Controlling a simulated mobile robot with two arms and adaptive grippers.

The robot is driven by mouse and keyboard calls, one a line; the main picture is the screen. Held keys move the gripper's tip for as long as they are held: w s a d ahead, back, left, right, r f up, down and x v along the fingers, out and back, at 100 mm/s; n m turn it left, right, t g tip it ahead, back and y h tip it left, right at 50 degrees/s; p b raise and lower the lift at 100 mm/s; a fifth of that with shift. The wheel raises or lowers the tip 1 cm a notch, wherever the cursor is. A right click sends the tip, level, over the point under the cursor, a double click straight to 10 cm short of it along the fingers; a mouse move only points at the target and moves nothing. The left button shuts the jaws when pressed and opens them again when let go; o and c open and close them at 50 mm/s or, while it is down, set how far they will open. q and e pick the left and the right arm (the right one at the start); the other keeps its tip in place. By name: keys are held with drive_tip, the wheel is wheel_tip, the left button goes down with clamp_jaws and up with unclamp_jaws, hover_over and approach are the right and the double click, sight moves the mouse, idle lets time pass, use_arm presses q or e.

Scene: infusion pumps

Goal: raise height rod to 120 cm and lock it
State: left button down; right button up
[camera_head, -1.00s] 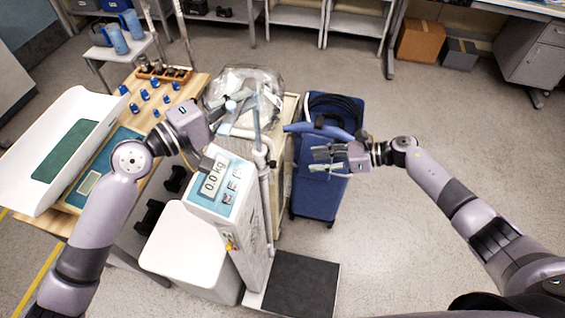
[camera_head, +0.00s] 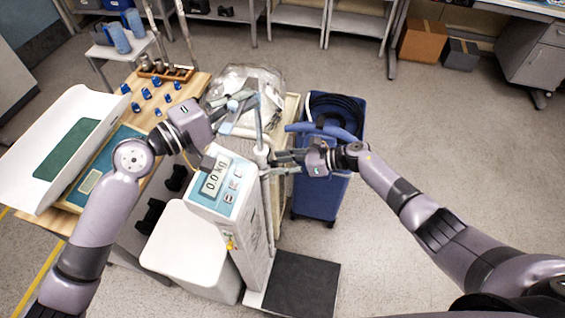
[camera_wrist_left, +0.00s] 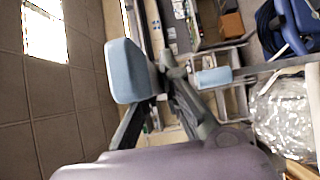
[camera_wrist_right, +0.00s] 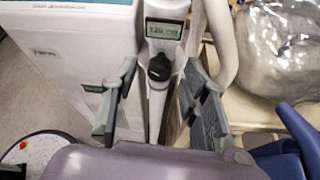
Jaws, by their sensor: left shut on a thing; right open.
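The white scale column's display (camera_head: 213,182) reads 0.0 kg. The pale blue height rod (camera_head: 258,122) stands upright from the white guide column (camera_head: 268,215). My left gripper (camera_head: 230,105) is shut on the rod's pale blue headpiece (camera_wrist_left: 130,70) near its top; its fingers are partly hidden. My right gripper (camera_head: 277,164) is open beside the column. In the right wrist view, its fingers stand either side of the black lock knob (camera_wrist_right: 159,68), which lies just beyond the fingertips; contact is not clear. The small rod display (camera_wrist_right: 164,29) appears to read about 120.
A blue bin-like cart (camera_head: 322,185) stands close right of the column. A clear bag (camera_head: 240,85) lies behind it. A wooden table (camera_head: 185,92) with a baby scale is at left. A black platform (camera_head: 300,285) is at the base. The floor at right is free.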

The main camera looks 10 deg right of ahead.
drive_tip(key=shift+c, duration=0.5)
clamp_jaws()
